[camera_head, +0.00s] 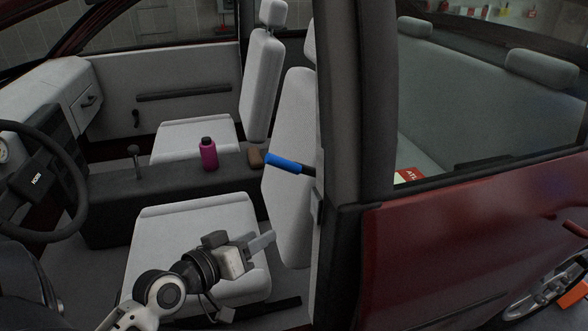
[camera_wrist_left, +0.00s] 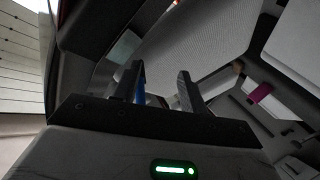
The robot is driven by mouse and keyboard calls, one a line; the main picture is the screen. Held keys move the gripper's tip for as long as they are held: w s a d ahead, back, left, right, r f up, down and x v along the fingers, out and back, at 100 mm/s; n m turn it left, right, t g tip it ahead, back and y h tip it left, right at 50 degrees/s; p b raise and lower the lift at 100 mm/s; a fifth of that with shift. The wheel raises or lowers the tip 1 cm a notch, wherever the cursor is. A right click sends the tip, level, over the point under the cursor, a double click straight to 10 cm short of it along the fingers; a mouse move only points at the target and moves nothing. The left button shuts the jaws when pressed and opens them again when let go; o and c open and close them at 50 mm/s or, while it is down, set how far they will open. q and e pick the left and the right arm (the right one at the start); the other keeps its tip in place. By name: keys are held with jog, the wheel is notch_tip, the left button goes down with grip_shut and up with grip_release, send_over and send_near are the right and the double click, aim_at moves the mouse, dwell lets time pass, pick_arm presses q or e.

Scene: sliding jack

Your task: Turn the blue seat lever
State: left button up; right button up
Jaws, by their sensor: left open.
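The blue seat lever (camera_head: 285,163) sticks out at the side of the near seat's backrest, close to the dark door pillar, in the head view. My left gripper (camera_head: 262,241) is over the near seat cushion, below and a little left of the lever, and apart from it. In the left wrist view, the two fingers of my left gripper (camera_wrist_left: 162,88) stand apart with nothing held between them. A strip of blue (camera_wrist_left: 139,86) shows beside the left finger, mostly hidden by it. My right gripper is not in view.
The near seat cushion (camera_head: 190,235) lies under my left arm. A pink bottle (camera_head: 208,154) stands on the dark centre console (camera_head: 120,200). The steering wheel (camera_head: 38,180) is at the left. The dark pillar (camera_head: 352,120) and red door (camera_head: 480,245) bound the right side.

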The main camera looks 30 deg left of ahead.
aim_at(283, 159)
pick_arm(q)
jog(key=a+r+n+t, duration=0.25)
jog(key=a+r, duration=0.25)
jog(key=r, duration=0.4)
jog(key=shift+t, duration=0.25)
jog(key=w+p, duration=0.1)
jog(key=w, duration=0.4)
jog(key=w+p, duration=0.1)
jog(key=w, duration=0.4)
jog(key=w+d+p, duration=0.1)
jog(key=w, duration=0.4)
jog(key=shift+d+f, duration=0.1)
jog(key=shift+f, duration=0.05)
jog(key=shift+w, duration=0.4)
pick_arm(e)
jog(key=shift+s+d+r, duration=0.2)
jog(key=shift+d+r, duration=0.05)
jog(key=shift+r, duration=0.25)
pick_arm(q)
grip_shut()
jog(key=shift+f, duration=0.1)
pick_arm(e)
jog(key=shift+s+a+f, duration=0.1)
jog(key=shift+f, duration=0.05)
